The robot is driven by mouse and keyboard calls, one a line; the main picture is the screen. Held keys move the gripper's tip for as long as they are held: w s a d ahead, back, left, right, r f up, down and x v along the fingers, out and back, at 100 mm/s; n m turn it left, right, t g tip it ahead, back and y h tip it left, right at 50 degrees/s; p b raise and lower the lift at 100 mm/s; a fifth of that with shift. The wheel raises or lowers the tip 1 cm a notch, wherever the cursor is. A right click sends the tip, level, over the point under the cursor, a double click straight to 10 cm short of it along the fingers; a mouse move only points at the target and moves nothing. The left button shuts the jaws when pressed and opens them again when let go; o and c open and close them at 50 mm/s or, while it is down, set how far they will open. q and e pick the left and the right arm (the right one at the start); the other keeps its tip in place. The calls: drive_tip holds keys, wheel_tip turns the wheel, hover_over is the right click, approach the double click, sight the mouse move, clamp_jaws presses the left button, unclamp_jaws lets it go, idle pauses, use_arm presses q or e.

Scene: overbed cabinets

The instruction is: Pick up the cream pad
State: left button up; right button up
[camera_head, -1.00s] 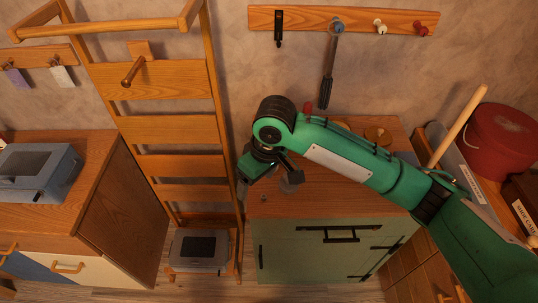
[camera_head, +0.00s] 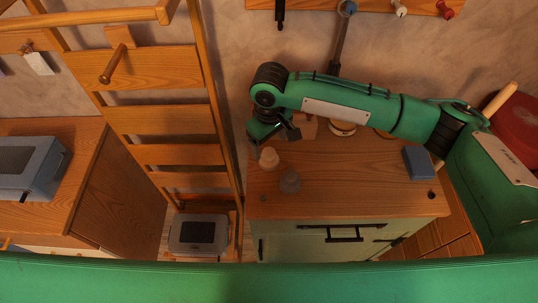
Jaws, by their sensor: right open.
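A small rounded cream piece (camera_head: 268,158), which looks like the cream pad, stands on the wooden top of the green cabinet (camera_head: 345,200), near its left side. My right gripper (camera_head: 274,138) points down just behind and above it in the picture, open and apart from it as far as I can see. My left gripper is out of view.
A round cream-sided item (camera_head: 342,128) lies partly under my right arm, beside a flat tan piece (camera_head: 308,129). A blue block (camera_head: 419,164) sits at the right. A wooden ladder (camera_head: 165,120) rises just left of the cabinet. The top's front middle is clear.

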sight(269, 151)
drive_tip(key=shift+s+f, duration=0.15)
drive_tip(key=shift+f, duration=0.35)
wheel_tip(269, 151, down, 4)
drive_tip(key=shift+a+r+p, duration=0.1)
drive_tip(key=shift+r+p, duration=0.05)
drive_tip(key=shift+p, duration=0.6)
drive_tip(key=shift+f, duration=0.45)
drive_tip(key=shift+c, duration=0.3)
drive_tip(key=c, duration=0.7)
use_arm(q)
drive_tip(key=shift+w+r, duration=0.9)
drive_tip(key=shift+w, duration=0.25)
use_arm(e)
drive_tip(key=c, duration=0.3)
